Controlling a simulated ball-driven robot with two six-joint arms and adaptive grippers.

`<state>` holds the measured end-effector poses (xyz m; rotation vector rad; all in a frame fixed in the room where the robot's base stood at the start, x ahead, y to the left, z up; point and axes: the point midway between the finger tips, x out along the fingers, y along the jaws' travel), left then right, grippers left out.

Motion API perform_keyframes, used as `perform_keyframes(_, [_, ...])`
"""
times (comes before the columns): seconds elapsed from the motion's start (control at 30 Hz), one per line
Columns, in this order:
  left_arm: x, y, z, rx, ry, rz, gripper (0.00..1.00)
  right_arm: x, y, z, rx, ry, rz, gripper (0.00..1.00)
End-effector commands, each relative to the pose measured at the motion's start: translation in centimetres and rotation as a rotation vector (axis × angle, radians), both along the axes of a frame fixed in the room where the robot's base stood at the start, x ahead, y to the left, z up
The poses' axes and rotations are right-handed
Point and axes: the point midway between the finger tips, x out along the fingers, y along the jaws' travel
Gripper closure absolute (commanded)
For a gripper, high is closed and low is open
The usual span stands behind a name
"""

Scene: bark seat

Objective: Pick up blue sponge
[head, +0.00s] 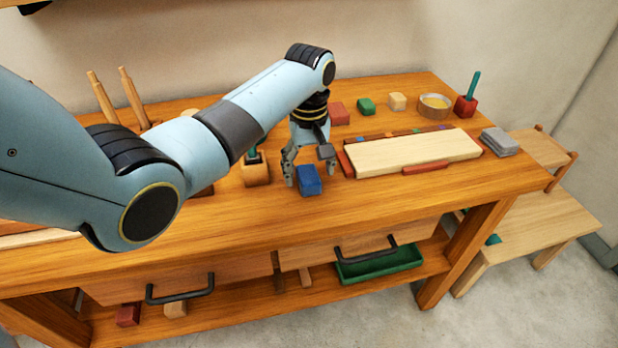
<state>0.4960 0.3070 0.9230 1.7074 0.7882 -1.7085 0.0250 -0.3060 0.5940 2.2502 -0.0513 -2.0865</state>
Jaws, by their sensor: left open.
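The blue sponge (309,181) is a small block on the wooden workbench, near its front edge, in the head view. My left gripper (308,178) points down right at it, with one finger to the left of the sponge and the other at its upper right. The jaws are open. I cannot tell whether either finger touches the sponge. My right gripper is not in the head view.
A pale board in a red-edged frame (415,156) lies just right of the sponge. A wooden block holder (255,174) stands close on the left. Small coloured blocks and a round tin (434,107) sit behind. The bench front (330,222) is bare.

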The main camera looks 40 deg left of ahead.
Motion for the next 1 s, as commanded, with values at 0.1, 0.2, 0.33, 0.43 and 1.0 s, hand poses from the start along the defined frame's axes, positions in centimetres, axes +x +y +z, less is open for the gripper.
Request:
perform_keyframes(0.1, [0.1,-0.1,-2.0,0.0,0.004,0.0,0.3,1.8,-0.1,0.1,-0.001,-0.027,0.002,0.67])
perform_keyframes(0.2, [0.1,-0.1,-3.0,-0.001,0.002,0.0,0.3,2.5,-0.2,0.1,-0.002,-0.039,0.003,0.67])
perform_keyframes(0.33, [0.2,-0.1,-3.3,0.0,0.0,0.0,0.3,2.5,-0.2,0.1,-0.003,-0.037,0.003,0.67])
perform_keyframes(0.43, [0.2,-0.1,-3.3,0.0,0.0,0.0,0.3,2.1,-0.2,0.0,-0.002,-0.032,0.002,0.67])
perform_keyframes(1.0, [0.2,-0.1,-3.3,0.0,0.0,0.0,0.8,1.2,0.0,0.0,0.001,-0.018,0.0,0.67])
